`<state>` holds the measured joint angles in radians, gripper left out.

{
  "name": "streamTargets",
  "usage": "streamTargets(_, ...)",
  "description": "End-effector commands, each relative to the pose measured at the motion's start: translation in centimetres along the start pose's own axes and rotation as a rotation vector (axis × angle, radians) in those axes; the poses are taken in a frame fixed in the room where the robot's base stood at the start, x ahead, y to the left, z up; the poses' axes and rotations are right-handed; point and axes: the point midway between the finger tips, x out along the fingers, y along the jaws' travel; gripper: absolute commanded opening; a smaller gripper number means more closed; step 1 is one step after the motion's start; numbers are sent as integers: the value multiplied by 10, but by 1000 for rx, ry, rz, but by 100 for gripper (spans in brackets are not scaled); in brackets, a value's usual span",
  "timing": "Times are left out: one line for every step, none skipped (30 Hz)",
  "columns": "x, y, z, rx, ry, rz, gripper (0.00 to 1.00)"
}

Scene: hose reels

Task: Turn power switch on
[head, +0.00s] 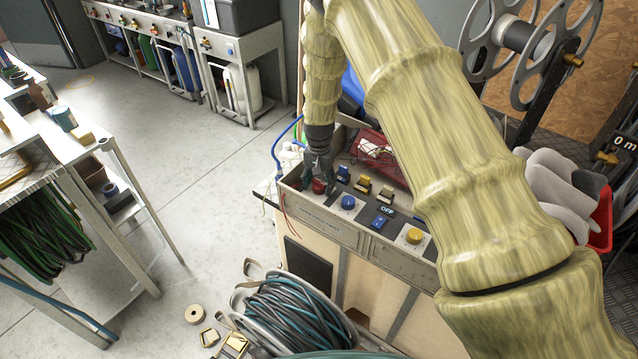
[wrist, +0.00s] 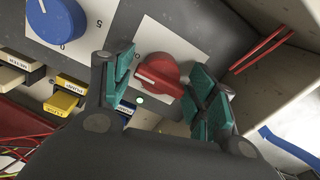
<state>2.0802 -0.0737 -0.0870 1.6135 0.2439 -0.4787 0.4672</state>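A control panel (head: 330,222) on a bench carries several knobs and switches. A red rotary knob (head: 319,187) is at its left end, and it shows closely in the wrist view (wrist: 160,70) on a white plate. My gripper (head: 318,168) points down at this knob. In the wrist view its teal-padded fingers (wrist: 160,88) are apart on either side of the knob, close to it; I cannot tell if they touch it. A dark plate reading OFF (head: 386,210) sits further right above a blue switch (head: 381,221). I cannot read which control is marked power.
A blue knob (head: 348,202) and a yellow knob (head: 414,236) are on the panel, with blue and yellow block switches (head: 364,184) behind. A red tray of wires (head: 375,148) lies behind them. A hose coil (head: 290,315) is on the floor in front. Open floor is at left.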

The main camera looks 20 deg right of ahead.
Motion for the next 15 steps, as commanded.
streamTargets(0,0,0,0,-1,0,58)
streamTargets(0,0,0,0,-1,0,58)
streamTargets(1,0,0,0,-1,1,58)
streamTargets(1,0,1,0,-1,1,58)
streamTargets(1,0,1,-1,-1,1,58)
streamTargets(0,0,1,-1,-1,1,58)
streamTargets(0,0,1,-1,-1,1,58)
streamTargets(-2,0,1,-1,-1,0,58)
streamTargets(-4,0,0,-1,-1,0,58)
streamTargets(-6,0,0,-1,-1,0,58)
streamTargets(-9,0,0,-1,0,0,58)
streamTargets(-14,0,0,-1,0,0,58)
streamTargets(-18,0,0,-1,1,0,58)
streamTargets(-23,0,0,0,1,-1,58)
streamTargets(-29,0,0,0,0,-1,58)
